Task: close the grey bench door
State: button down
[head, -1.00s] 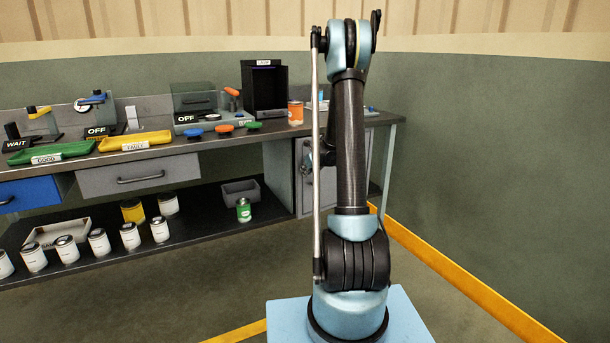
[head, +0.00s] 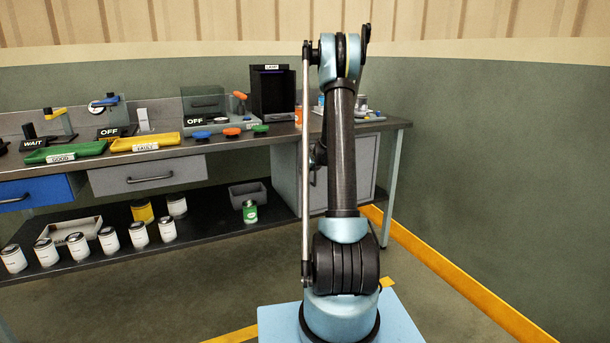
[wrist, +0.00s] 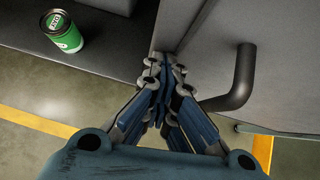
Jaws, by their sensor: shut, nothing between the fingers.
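The grey bench door (head: 365,163) is at the right end of the bench in the head view, partly hidden behind my arm. In the wrist view the door (wrist: 285,60) fills the upper right, with its dark bar handle (wrist: 243,75). My gripper (wrist: 160,68) is shut and empty, with its fingertips close to the door's edge, left of the handle. I cannot tell whether the fingertips touch the door. A dark line runs beside the door's edge; how far the door stands open is unclear. In the head view my gripper is hidden behind my arm.
A green can (wrist: 63,32) stands on the lower shelf (wrist: 95,50), left of my gripper; it also shows in the head view (head: 250,212). A bench leg (head: 390,190) stands right of the door.

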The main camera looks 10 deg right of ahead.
jog(key=s+f+v, duration=0.2)
jog(key=v, duration=1.1)
jog(key=s+a+r+n+g, duration=0.1)
jog(key=s+a+r+n, duration=0.15)
jog(key=s+n, duration=0.4)
jog(key=s+a+r+n+g, duration=0.1)
jog(key=s+a+n, duration=0.3)
jog(key=s, duration=0.6)
jog(key=s+a+r+n+g, duration=0.1)
jog(key=s+a+r+n, duration=0.15)
jog(key=s+n, duration=0.4)
jog(key=s+f+n+g+h, duration=0.1)
jog(key=s+f+n, duration=0.3)
jog(key=s, duration=1)
jog(key=s+f+n+g+h, duration=0.2)
jog(key=s+f+n, duration=0.2)
jog(key=s+n, duration=0.7)
jog(key=s, duration=0.3)
jog(key=shift+s+a, duration=0.2)
jog(key=shift+a, duration=0.05)
